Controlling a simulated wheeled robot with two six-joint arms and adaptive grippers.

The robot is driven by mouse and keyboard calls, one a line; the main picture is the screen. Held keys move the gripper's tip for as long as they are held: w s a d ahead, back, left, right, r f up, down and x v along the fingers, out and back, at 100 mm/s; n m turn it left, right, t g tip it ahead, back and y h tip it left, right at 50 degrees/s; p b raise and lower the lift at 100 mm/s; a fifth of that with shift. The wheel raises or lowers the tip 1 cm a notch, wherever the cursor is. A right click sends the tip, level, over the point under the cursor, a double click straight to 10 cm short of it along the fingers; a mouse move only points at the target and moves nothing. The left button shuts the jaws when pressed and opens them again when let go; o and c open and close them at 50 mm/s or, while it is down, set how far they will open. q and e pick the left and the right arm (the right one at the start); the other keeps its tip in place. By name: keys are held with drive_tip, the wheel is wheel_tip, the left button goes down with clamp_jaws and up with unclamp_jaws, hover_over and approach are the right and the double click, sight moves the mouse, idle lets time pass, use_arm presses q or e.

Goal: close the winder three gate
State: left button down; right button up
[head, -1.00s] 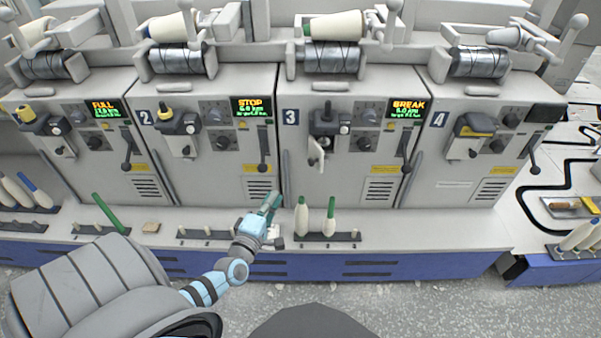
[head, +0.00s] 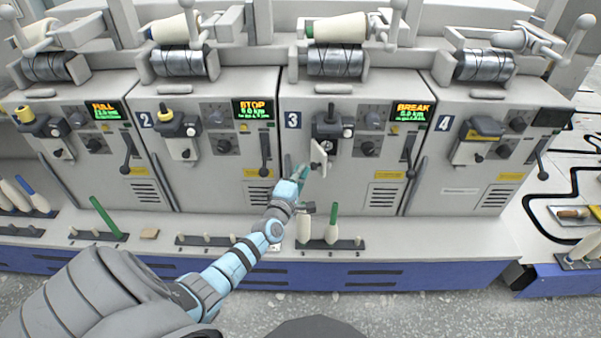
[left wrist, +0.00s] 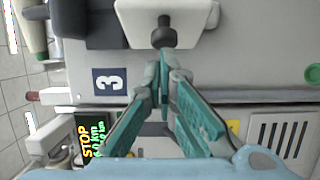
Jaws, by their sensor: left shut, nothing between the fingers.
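Winder three (head: 335,185) carries a "3" label and a screen reading "BREAK". Its gate (head: 319,157) is a small white plate with a dark knob (head: 315,166), swung out at an angle from the grey front below the black head (head: 327,124). My left gripper (head: 299,173) is just below and left of the gate. In the left wrist view the left gripper (left wrist: 165,68) is shut and empty, its tips near the knob (left wrist: 163,36) on the white gate (left wrist: 195,12). I cannot tell whether they touch. My right gripper is not in view.
Winder two (head: 215,185) stands to the left and winder four (head: 480,165) to the right. A black lever (head: 409,150) hangs right of the gate.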

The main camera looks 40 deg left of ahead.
use_arm(q)
drive_tip(key=shift+d, duration=0.15)
drive_tip(key=shift+w+d+n+g+y+p, duration=0.1)
drive_tip(key=shift+d+n+g+y+p, duration=0.1)
drive_tip(key=shift+n+g+y+p, duration=0.3)
